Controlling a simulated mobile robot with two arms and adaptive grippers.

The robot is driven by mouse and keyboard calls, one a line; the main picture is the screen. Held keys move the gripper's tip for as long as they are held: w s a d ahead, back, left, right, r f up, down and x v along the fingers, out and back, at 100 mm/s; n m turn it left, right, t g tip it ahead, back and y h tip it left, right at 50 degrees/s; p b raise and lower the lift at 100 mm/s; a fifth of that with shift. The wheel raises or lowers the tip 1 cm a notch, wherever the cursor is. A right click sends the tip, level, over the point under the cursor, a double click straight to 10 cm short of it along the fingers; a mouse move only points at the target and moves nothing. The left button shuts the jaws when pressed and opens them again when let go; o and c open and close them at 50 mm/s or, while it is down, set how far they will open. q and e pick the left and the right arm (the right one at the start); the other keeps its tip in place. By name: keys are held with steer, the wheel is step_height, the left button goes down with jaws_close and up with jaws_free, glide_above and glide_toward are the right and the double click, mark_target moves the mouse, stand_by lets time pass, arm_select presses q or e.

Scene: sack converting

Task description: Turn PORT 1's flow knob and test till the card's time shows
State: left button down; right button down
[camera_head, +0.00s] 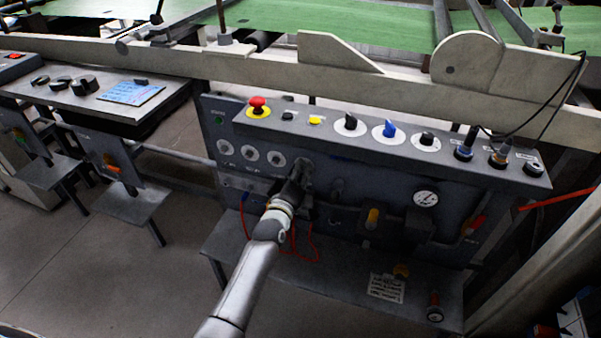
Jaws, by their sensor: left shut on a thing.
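My left gripper (299,178) is at the front face of the grey control panel (350,164). It is shut on a small knob there, mostly hidden behind the fingers; I cannot read its port label. A white printed card (386,288) lies on the lower shelf, its text too small to read. A round pressure gauge (425,198) is at the right of the panel face. Three round white-rimmed fittings (250,154) sit in a row left of the gripper. My right gripper is not in view.
Red tubes (312,246) hang below the gripper. The lower shelf (330,275) juts out underneath. Open floor (110,270) lies to the left.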

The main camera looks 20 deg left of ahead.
arm_select(q)
steer(key=c, duration=1.3)
jaws_free()
steer(key=shift+a, duration=0.1)
steer(key=shift+c, duration=0.2)
steer(key=shift+s, duration=0.1)
steer(key=s, duration=1.1)
steer(key=shift+s+r, duration=0.2)
steer(key=shift+s, duration=0.2)
steer(key=shift+a, duration=0.1)
